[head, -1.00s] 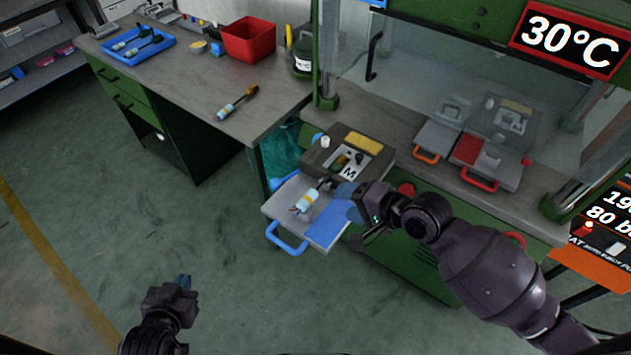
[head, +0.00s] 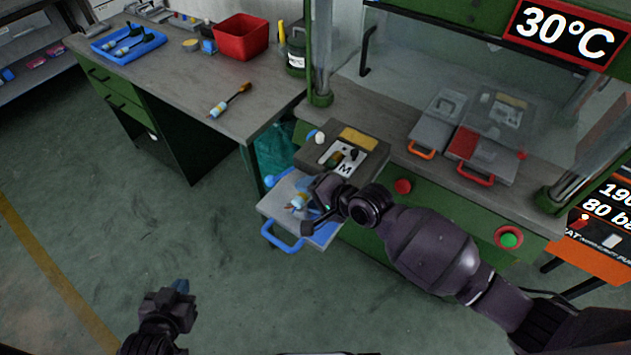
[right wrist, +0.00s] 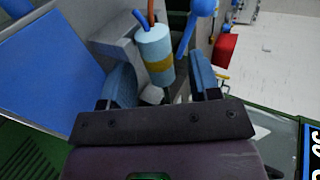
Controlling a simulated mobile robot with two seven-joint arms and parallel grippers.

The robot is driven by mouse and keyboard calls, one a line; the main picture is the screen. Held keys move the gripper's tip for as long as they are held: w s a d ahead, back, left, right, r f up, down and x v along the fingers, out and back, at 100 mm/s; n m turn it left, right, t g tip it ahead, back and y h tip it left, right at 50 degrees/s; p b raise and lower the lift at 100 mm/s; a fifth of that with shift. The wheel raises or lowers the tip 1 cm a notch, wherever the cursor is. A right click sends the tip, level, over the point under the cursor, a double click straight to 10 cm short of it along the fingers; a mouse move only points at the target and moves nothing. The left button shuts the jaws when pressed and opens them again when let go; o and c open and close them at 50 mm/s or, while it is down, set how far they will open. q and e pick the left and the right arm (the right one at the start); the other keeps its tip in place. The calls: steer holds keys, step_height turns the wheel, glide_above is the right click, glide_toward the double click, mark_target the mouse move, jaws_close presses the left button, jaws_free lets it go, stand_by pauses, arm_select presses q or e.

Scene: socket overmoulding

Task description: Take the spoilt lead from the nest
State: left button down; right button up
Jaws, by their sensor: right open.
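The lead in the nest shows its light-blue cylindrical end with a yellow band in the right wrist view (right wrist: 153,55); in the head view that end (head: 299,200) lies on the grey tray, partly hidden by my right gripper. The lead's dark end appears to lie in the nest's recess. My right gripper (right wrist: 162,82) is open, with its blue fingers on either side of the cylinder; contact is unclear. My left gripper (head: 178,288) hangs empty over the floor, its opening unclear.
Another lead (head: 230,101) lies on the left bench, with a blue tray of leads (head: 101,48) and a red bin (head: 242,36) behind. Orange- and red-handled plates (head: 466,146) sit right of the nest.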

steer(key=shift+w+a+f, duration=0.1)
steer(key=c, duration=0.6)
arm_select(q)
steer(key=shift+s+f, duration=0.15)
steer(key=shift+s, duration=0.15)
arm_select(e)
steer(key=c, duration=0.4)
